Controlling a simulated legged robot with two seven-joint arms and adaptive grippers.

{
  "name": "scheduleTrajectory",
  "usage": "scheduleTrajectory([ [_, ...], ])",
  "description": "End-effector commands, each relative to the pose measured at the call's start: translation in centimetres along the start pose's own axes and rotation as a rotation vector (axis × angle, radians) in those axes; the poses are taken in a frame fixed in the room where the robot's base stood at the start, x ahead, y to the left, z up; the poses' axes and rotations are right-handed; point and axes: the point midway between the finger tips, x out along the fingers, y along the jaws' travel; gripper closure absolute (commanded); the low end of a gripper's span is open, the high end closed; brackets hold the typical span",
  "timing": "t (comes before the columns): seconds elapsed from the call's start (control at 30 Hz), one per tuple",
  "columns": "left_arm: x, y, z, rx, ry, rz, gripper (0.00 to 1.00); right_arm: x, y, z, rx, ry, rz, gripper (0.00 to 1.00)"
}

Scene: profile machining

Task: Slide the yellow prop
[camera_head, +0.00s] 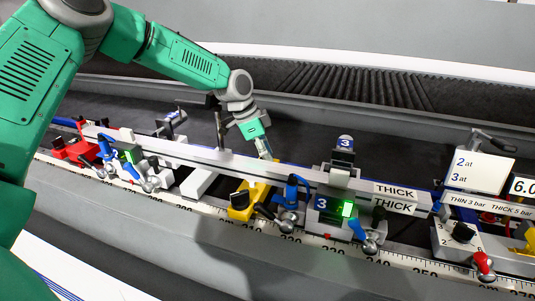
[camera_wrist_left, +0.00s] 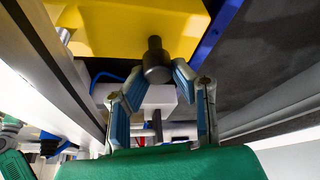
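The yellow prop (camera_head: 247,199) stands on the ruled rail, beneath the long bar, in the head view. It has a black knob on its front. In the left wrist view the yellow prop (camera_wrist_left: 125,27) fills the upper part, and a dark round knob (camera_wrist_left: 156,60) sticks out from it. My left gripper (camera_head: 266,153) reaches down behind the bar at the prop. In the left wrist view its two blue-padded fingers (camera_wrist_left: 158,72) stand on either side of this knob, very close to it. Whether they touch it is unclear. My right gripper is not in view.
A long profile bar (camera_head: 230,162) runs across the clamps, close in front of my left gripper. Clamp unit 3 (camera_head: 338,205) with a lit green display stands right of the prop. Another clamp unit (camera_head: 125,155) and a red block (camera_head: 75,150) stand to the left.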

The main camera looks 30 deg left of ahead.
Motion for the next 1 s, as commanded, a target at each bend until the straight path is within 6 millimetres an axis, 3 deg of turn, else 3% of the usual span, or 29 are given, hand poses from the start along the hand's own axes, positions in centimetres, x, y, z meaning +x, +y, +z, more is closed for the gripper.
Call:
scheduleTrajectory([
  [0.17, -0.2, -0.1, 0.9, -0.006, -0.001, 0.008, 1.00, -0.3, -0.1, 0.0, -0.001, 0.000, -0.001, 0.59],
  [0.5, -2.4, -2.6, 6.7, -0.006, -0.006, 0.009, 1.00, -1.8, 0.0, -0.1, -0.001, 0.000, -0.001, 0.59],
  [0.87, -2.3, -2.7, 7.4, -0.004, -0.010, 0.014, 1.00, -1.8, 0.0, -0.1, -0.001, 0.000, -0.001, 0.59],
  [0.9, -2.3, -2.7, 7.4, -0.004, -0.011, 0.015, 0.68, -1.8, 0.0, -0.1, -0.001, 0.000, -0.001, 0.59],
  [0.93, -2.3, -2.7, 7.4, -0.004, -0.010, 0.015, 0.59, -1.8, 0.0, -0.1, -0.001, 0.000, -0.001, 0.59],
  [1.0, -2.4, -2.8, 7.3, -0.004, -0.008, 0.013, 0.59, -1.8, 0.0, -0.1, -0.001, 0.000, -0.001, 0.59],
])
